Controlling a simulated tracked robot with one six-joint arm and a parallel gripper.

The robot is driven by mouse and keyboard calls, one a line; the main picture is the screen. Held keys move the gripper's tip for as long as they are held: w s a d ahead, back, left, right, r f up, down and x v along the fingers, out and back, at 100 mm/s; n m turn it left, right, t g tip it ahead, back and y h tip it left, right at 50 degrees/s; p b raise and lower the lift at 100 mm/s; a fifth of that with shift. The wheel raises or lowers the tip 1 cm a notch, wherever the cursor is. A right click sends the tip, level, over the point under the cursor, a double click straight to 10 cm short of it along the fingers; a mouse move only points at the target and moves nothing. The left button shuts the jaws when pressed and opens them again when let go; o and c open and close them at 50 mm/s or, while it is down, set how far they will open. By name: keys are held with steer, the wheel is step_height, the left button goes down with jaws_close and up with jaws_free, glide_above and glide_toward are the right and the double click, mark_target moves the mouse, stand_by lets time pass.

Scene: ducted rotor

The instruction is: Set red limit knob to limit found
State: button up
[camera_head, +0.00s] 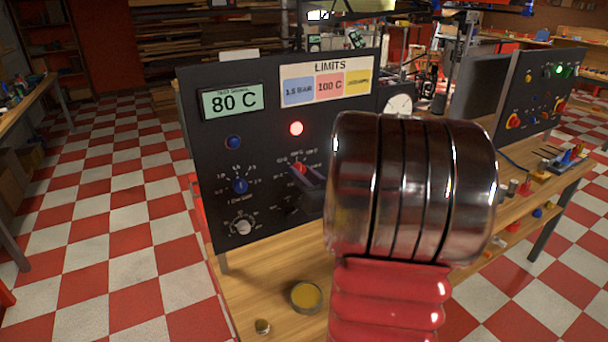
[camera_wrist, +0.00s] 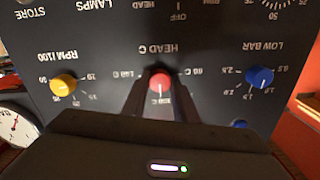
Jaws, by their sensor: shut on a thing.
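The red limit knob (camera_head: 298,167) is on the black upright panel, and it also shows in the upside-down wrist view (camera_wrist: 160,79) with "HEAD C" lettering above it. My gripper (camera_head: 304,174) reaches the knob from the right, and its dark fingers are shut on the knob's two sides. In the wrist view a pale mark shows on the lower part of the knob, toward a partly hidden scale label. The exact setting cannot be read. The limits card (camera_head: 327,78) has a pink field reading 100 C. The display (camera_head: 232,100) reads 80 C.
A red lamp (camera_head: 296,128) glows above the knob. A blue knob (camera_head: 240,186) is to its left, and a yellow knob (camera_wrist: 64,84) shows in the wrist view. A round gauge (camera_head: 398,105) is at the panel's right. A yellow-filled dish (camera_head: 306,296) sits on the bench below.

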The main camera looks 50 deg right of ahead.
steer(key=shift+n, duration=0.4)
steer(key=n, duration=0.9)
stand_by(0.4)
steer(key=shift+f, duration=0.1)
steer(key=o, duration=1.1)
steer(key=shift+c, duration=0.2)
steer(key=shift+s, duration=0.15)
